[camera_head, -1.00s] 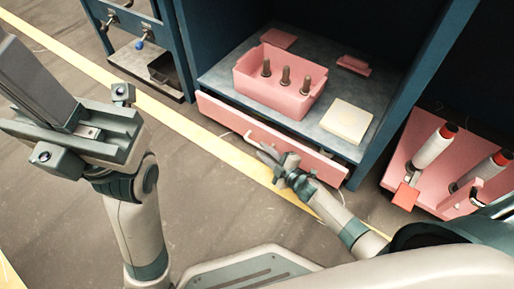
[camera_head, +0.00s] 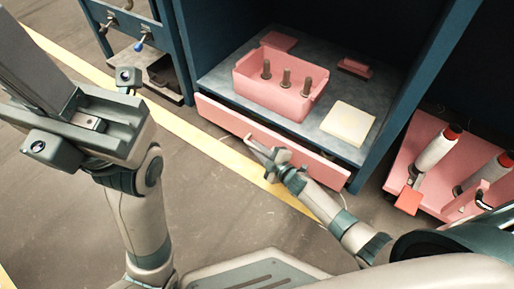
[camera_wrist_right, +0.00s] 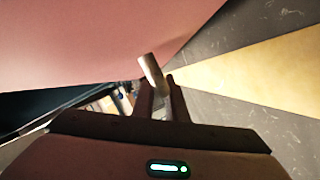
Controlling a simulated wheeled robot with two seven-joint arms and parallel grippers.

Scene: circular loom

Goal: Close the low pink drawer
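The low pink drawer (camera_head: 225,116) is under the blue cabinet's grey shelf. Its long pink front slants down to the right; how far it stands out is hard to judge. My right gripper (camera_head: 263,152) is at the middle of this front. In the right wrist view, the pink front (camera_wrist_right: 80,40) fills the upper left, and a metal handle (camera_wrist_right: 152,72) sits between the close-set fingers of my right gripper (camera_wrist_right: 161,92). The fingers look shut on it. My left gripper (camera_head: 85,112) is raised at the left, away from the drawer; its fingertips are not clear.
A pink bin (camera_head: 262,98) with dark pegs and a cream square block (camera_head: 348,122) rest on the shelf (camera_head: 318,78) above. A pink rack (camera_head: 425,135) with white spools stands at the right. Open floor with a yellow stripe (camera_head: 195,138) lies before the cabinet.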

